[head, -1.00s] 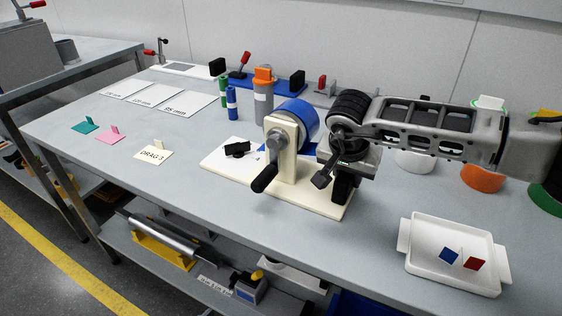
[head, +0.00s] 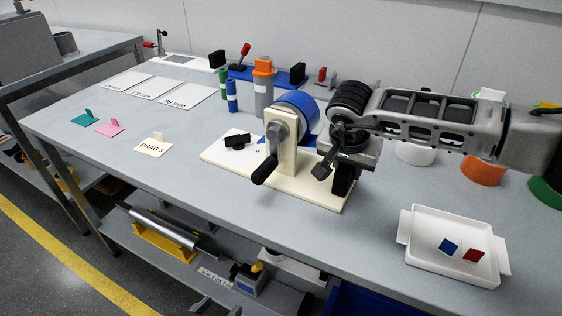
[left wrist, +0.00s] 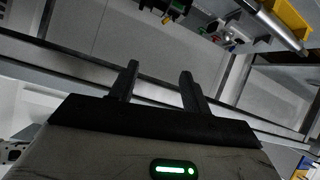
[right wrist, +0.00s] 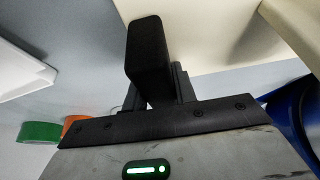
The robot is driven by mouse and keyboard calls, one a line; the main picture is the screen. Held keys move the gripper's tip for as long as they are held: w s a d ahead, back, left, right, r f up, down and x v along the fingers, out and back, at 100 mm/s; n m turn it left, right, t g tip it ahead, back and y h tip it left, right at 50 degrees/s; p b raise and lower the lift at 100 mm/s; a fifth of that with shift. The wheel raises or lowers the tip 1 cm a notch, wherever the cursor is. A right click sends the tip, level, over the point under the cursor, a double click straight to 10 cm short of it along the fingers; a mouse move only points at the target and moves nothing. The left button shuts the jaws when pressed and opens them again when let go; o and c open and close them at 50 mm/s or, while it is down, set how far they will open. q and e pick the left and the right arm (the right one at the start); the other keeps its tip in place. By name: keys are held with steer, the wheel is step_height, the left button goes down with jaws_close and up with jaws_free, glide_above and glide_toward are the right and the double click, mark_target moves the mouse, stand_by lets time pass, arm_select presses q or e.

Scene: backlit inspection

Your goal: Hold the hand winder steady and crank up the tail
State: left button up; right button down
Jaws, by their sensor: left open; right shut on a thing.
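The hand winder stands on a cream base (head: 222,162), with a cream upright (head: 288,160) and a blue roll (head: 296,108). Its crank, with a black handle (head: 262,171), hangs down at the front left. A bit of blue (head: 259,151) shows beside the upright; whether it is the tail I cannot tell. My right gripper (head: 343,180) is shut on a black post (right wrist: 150,55) at the right end of the base. My left gripper (left wrist: 158,82) is open and empty, apart from the winder; a small grey part at the head view's bottom edge may be it.
A black clip (head: 238,142) lies on a white card on the base. A white tray (head: 412,258) with blue and red pieces is at the front right. A cream tented card (head: 151,149) stands left. The bench between card and winder is clear. A lower shelf holds a metal roller (head: 160,230).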

mark_target(256, 180)
arm_select(q)
steer(key=w+d+r+n+t+h, duration=0.1)
steer(key=w+r+n, duration=0.1)
steer(key=w+r, duration=0.2)
steer(key=w+d+r+n+t+h, duration=0.1)
steer(key=w+r+n+t, duration=0.1)
steer(key=w+r, duration=0.3)
steer(key=w+d+r+n+t+h, duration=0.1)
steer(key=w+r+t, duration=0.1)
steer(key=w+r, duration=0.2)
steer(key=shift+w+r+n, duration=0.15)
steer(key=shift+r+n, duration=0.05)
steer(key=shift+r, duration=0.3)
steer(key=shift+w+r+n, duration=0.15)
steer(key=shift+r+n, duration=0.05)
steer(key=shift+r, duration=0.25)
steer(key=shift+h, duration=0.3)
steer(key=x, duration=0.8)
steer(key=shift+w+d, duration=0.1)
steer(key=shift+c, duration=0.9)
steer(key=c, duration=0.7)
steer(key=shift+o, duration=0.2)
steer(key=shift+w+a+r, duration=0.25)
steer(key=shift+w+a, duration=0.05)
steer(key=shift+a, duration=0.45)
steer(key=shift+w+a+r, duration=0.2)
steer(key=shift+w+a, duration=0.05)
steer(key=shift+a, duration=0.5)
